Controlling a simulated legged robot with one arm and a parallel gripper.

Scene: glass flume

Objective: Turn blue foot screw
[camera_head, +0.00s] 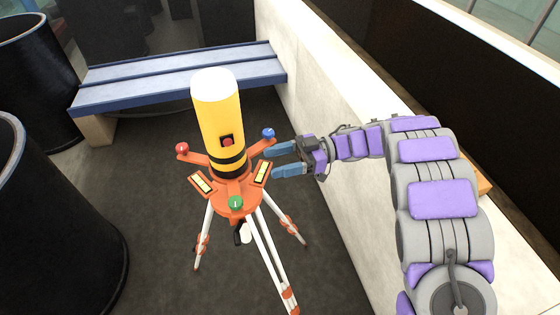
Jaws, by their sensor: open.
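A yellow instrument (219,120) with a white top and black bands stands upright on an orange three-armed base (232,197) on a tripod (264,245) with white and orange legs. The blue foot screw (268,133) is at the end of the right rear arm. A red foot screw (182,149) is at the left and a green foot screw (235,203) at the front. My gripper (277,160) comes in from the right with its blue fingers apart and empty. It is just right of the base, slightly nearer than the blue screw. I cannot tell whether a finger touches the base.
A blue slatted bench (178,72) stands behind. Large black cylinders (50,215) take up the left side. A pale wall (330,100) runs along the right. The dark floor (165,190) around the tripod is mostly clear.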

